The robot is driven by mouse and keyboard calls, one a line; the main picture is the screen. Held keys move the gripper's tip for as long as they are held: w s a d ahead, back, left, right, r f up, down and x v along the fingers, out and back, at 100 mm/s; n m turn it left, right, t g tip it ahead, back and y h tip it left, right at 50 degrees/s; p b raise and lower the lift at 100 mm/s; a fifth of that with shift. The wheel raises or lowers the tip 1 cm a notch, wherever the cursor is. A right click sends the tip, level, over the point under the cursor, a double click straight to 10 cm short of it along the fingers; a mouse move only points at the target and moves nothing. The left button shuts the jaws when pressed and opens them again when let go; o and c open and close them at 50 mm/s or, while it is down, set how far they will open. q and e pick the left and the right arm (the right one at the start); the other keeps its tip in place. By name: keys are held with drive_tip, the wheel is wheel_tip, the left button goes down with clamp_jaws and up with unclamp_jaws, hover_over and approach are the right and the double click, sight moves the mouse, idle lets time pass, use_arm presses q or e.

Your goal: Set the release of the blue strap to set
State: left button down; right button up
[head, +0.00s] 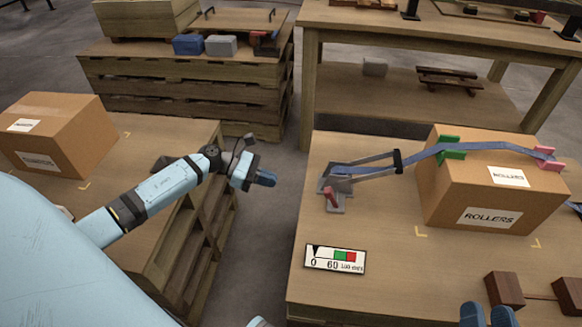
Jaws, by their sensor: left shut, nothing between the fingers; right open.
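The blue strap (440,150) runs over the cardboard ROLLERS box (465,189), through a green corner piece (449,148) and a pink corner piece (547,160). At its left end is a grey ratchet (342,180) on the table, with a long handle (375,163) slanting up to a black grip by the box. A small red tab (331,196), possibly the release, sits at the ratchet's lower left; its setting cannot be read. My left gripper (266,179) is shut and empty, left of the ratchet over the gap between tables. My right gripper (487,315) is open at the bottom edge, apart from the strap.
A gauge card (335,259) with green and red bands lies on the table; its black pointer is at 0. Dark red blocks (504,290) stand at front right. Another box (52,135) is on the left pallet table. The table between gauge and blocks is clear.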

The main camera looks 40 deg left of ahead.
use_arm(q)
drive_tip(key=b, duration=0.2)
approach(332, 198)
wheel_tip(332, 198, down, 4)
drive_tip(key=w, duration=0.2)
drive_tip(key=d, duration=0.1)
drive_tip(key=w+d+r, duration=0.1)
drive_tip(key=shift+w+d+r, duration=0.25)
drive_tip(key=shift+d, duration=0.15)
use_arm(e)
drive_tip(key=shift+s+a+r+y, duration=0.1)
drive_tip(key=shift+a+r+y, duration=0.2)
drive_tip(key=shift+a+y, duration=0.1)
drive_tip(key=shift+d, duration=0.1)
